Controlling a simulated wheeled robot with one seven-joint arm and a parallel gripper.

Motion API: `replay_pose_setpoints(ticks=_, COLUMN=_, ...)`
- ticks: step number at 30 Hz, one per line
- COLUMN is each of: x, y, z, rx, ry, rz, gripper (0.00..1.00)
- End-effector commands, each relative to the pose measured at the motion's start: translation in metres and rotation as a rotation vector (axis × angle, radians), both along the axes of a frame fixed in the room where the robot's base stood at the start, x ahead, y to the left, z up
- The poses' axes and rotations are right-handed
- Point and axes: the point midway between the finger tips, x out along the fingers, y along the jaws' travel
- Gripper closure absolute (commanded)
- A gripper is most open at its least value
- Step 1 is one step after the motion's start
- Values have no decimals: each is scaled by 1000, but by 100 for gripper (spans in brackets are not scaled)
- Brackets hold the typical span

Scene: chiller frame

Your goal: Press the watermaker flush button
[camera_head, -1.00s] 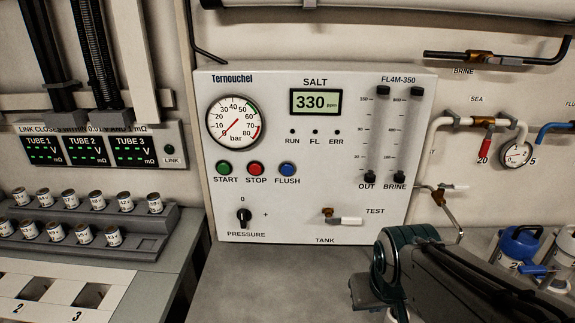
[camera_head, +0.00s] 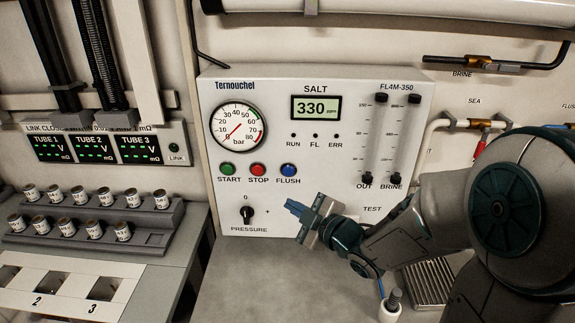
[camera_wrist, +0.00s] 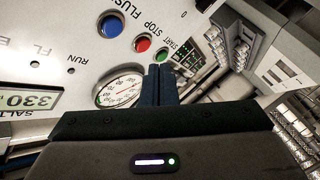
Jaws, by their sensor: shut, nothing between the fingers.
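The blue FLUSH button (camera_head: 288,170) is on the white watermaker panel (camera_head: 225,190), right of the red STOP button (camera_head: 258,170) and the green START button (camera_head: 227,170). The SALT display reads 330, and the RUN, FL and ERR lamps look dark. My gripper (camera_head: 290,206) is shut and empty, below the FLUSH button and apart from it in the picture, pointing left. In the wrist view the flush button (camera_wrist: 110,25) is at the upper left, and my closed fingertips (camera_wrist: 159,70) are in the middle, over the panel's edge. The gap to the panel is hard to judge.
A pressure gauge (camera_head: 238,131) and PRESSURE knob (camera_head: 247,214) are on the panel's left side. My arm hides the TANK/TEST valve area. Racked cans (camera_head: 99,215) stand on the left bench. Grey bench top (camera_head: 235,275) is clear below the panel.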

Motion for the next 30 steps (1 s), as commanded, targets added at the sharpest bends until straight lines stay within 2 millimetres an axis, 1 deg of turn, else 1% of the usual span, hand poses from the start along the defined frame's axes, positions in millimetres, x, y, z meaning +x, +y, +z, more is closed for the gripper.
replay_pose_setpoints(ticks=1, x=-2, y=3, z=5, rx=17, ry=-21, rz=24, gripper=100)
replay_pose_setpoints(ticks=5, x=-5, y=9, z=12, rx=40, ry=-57, rz=59, gripper=100)
replay_pose_setpoints(ticks=17, x=-4, y=9, z=12, rx=42, ry=-61, rz=62, gripper=100)
replay_pose_setpoints(ticks=20, x=3, y=9, z=12, rx=43, ry=-61, rz=63, gripper=100)
replay_pose_setpoints(ticks=23, x=14, y=8, z=12, rx=44, ry=-61, rz=62, gripper=100)
replay_pose_setpoints(ticks=30, x=49, y=8, z=12, rx=45, ry=-61, rz=62, gripper=100)
